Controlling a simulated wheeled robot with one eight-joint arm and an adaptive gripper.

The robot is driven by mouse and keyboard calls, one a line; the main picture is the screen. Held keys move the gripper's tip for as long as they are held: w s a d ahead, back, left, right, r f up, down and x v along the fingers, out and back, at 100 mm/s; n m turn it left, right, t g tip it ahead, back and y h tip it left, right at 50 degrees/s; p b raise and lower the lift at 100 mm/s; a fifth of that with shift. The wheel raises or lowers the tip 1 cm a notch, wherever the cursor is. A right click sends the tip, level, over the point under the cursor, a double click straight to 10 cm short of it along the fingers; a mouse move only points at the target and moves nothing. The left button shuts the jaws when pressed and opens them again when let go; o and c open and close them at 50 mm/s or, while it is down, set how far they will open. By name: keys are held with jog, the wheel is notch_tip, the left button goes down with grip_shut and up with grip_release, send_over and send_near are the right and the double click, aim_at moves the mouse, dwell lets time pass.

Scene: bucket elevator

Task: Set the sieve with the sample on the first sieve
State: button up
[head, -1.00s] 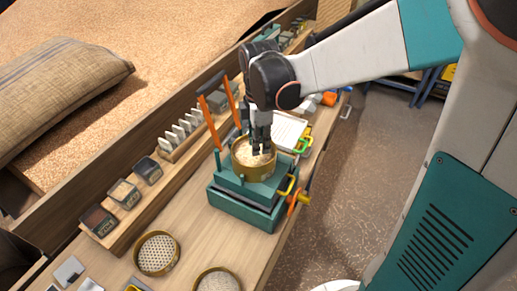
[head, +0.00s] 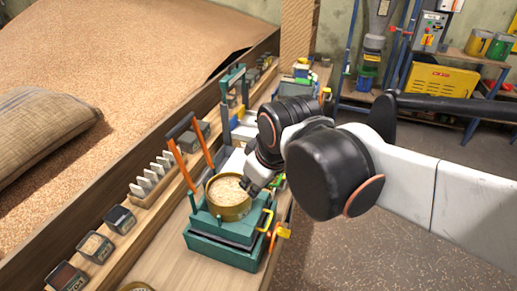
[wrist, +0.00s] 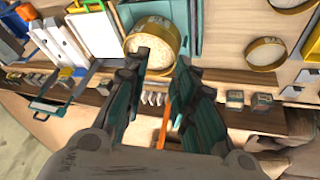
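A brass sieve (head: 229,212) filled with pale grain sits on top of the teal shaker stand (head: 215,257), which has two upright orange handles. It looks level; I cannot tell whether it is one sieve or two stacked. My gripper (head: 258,187) is at the sieve's right rim in the head view. In the wrist view, my gripper (wrist: 164,58) has its fingers spread, with the brass sieve (wrist: 160,28) just beyond the fingertips. The left fingertip overlaps the sieve's edge, so contact is unclear. Another brass sieve (wrist: 265,65) rests on the bench.
A row of sample boxes (head: 95,246) and a rack with white plates (head: 150,180) line the left ledge. A teal frame (head: 235,85) stands behind. Yellow clamps (head: 267,220) stick out at the stand's right. Open floor (head: 350,260) lies to the right of the bench.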

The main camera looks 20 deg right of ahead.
jog(key=shift+s+d+m+t, duration=0.15)
jog(key=shift+s+m+t, duration=0.35)
jog(key=shift+s+m, duration=0.55)
jog(key=shift+s+d+m+t, duration=0.15)
jog(key=shift+s+m+t, duration=0.5)
jog(key=shift+m, duration=0.6)
jog(key=shift+s, duration=0.1)
jog(key=shift+c, duration=0.2)
